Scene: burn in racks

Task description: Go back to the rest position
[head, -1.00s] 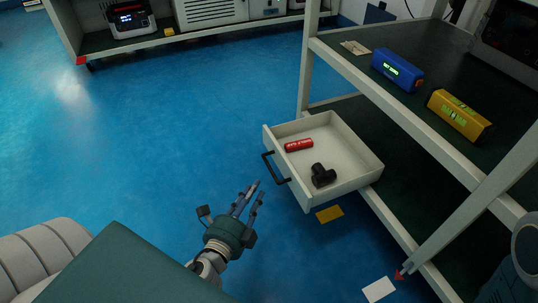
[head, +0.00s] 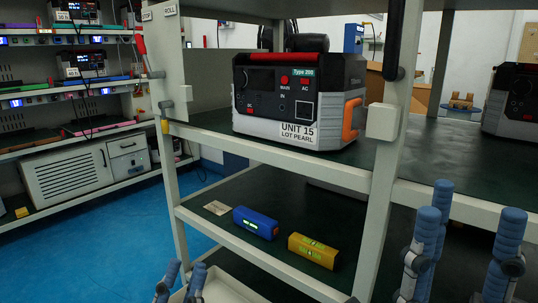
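My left gripper (head: 184,270) shows at the bottom edge, left of centre, in the head view.
A rack post (head: 390,150) stands between the grippers. A grey power unit (head: 300,100) labelled UNIT 15 sits on the upper shelf. A blue level (head: 256,222) and a yellow level (head: 313,250) lie on the lower shelf. Blue floor (head: 110,245) is clear at left.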

